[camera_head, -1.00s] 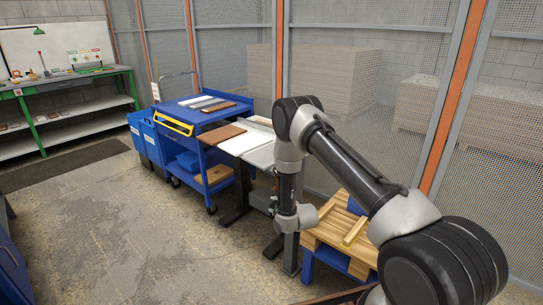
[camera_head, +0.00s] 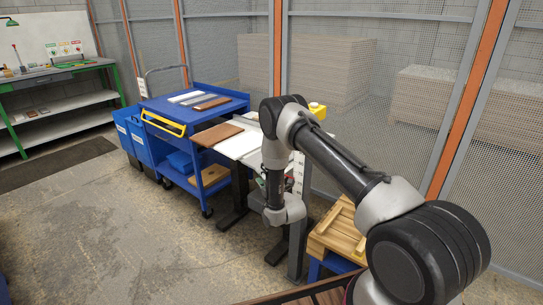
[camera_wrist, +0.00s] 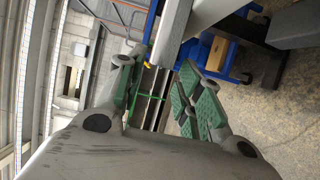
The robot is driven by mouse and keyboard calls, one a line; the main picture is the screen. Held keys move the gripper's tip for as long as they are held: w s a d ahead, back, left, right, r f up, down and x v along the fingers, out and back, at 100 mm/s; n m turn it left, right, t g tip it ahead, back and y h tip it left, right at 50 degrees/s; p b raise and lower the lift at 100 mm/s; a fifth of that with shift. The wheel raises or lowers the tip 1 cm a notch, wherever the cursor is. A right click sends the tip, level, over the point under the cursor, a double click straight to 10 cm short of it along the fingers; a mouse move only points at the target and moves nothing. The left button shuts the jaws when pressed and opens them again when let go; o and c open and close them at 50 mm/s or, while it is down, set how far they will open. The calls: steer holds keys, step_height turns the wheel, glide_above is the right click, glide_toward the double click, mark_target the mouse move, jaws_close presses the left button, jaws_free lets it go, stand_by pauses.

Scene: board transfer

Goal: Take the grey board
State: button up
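The grey board (camera_head: 198,99) lies flat on the top of the blue cart (camera_head: 160,104), between a white board (camera_head: 186,96) and a brown board (camera_head: 212,103). My gripper (camera_wrist: 160,88) shows in the wrist view with its two green-padded fingers spread apart and nothing between them. In the head view it is low beside the table, near and to the right of the cart, well apart from the grey board, and is mostly hidden by my wrist. I cannot pick out the grey board in the wrist view.
The table (camera_head: 232,146) beside the cart bears a brown board (camera_head: 217,134) and white boards; my arm hides its right part. A wooden pallet (camera_head: 340,231) on a blue stand is at the right. Mesh fencing runs behind. The floor at left is open.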

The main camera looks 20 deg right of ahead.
mark_target(255, 168)
steer(key=x, duration=0.7)
steer(key=shift+a, duration=0.25)
jaws_close()
